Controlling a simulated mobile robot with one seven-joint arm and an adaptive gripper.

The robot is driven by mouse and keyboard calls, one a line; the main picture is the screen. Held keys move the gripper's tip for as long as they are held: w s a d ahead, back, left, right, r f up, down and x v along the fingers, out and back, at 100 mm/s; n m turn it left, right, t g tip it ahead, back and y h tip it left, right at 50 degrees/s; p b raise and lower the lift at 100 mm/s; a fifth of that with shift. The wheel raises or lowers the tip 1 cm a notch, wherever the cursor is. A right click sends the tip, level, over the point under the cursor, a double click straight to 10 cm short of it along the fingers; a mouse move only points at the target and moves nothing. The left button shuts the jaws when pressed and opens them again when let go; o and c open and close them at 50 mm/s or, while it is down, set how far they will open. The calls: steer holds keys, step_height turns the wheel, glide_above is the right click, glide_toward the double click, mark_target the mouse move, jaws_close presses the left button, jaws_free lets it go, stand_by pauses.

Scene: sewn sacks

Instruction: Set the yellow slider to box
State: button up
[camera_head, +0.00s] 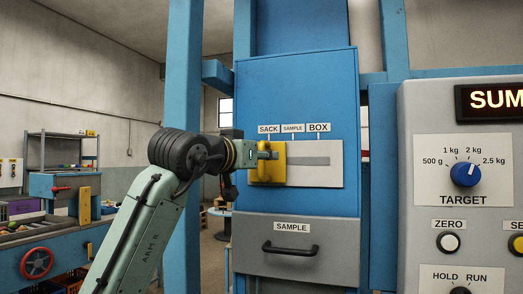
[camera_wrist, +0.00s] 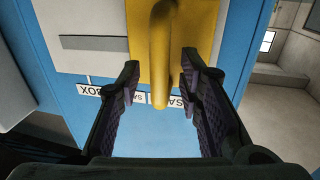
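The yellow slider (camera_head: 267,162) sits at the left end of its slot, under the SACK label (camera_head: 269,129). The BOX label (camera_head: 318,127) is at the right end, with the SAMPLE label (camera_head: 292,128) between. In the wrist view the picture is turned over, and the slider's rounded handle (camera_wrist: 163,50) stands between the fingers. My gripper (camera_wrist: 160,75) is open around the handle, with a gap visible on both sides. In the head view my gripper (camera_head: 262,155) is at the slider's front, its fingers partly hard to make out.
The slot (camera_head: 315,161) right of the slider is clear on its pale plate. Below is a grey SAMPLE drawer (camera_head: 297,255) with a black handle (camera_head: 290,248). A grey control panel with a blue TARGET knob (camera_head: 465,174) stands at the right. A blue post (camera_head: 182,80) rises behind my arm.

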steer(key=shift+w+d, duration=0.1)
steer(key=shift+w, duration=0.1)
steer(key=shift+c, duration=0.2)
jaws_close()
steer(key=shift+s+r, duration=0.1)
stand_by(0.6)
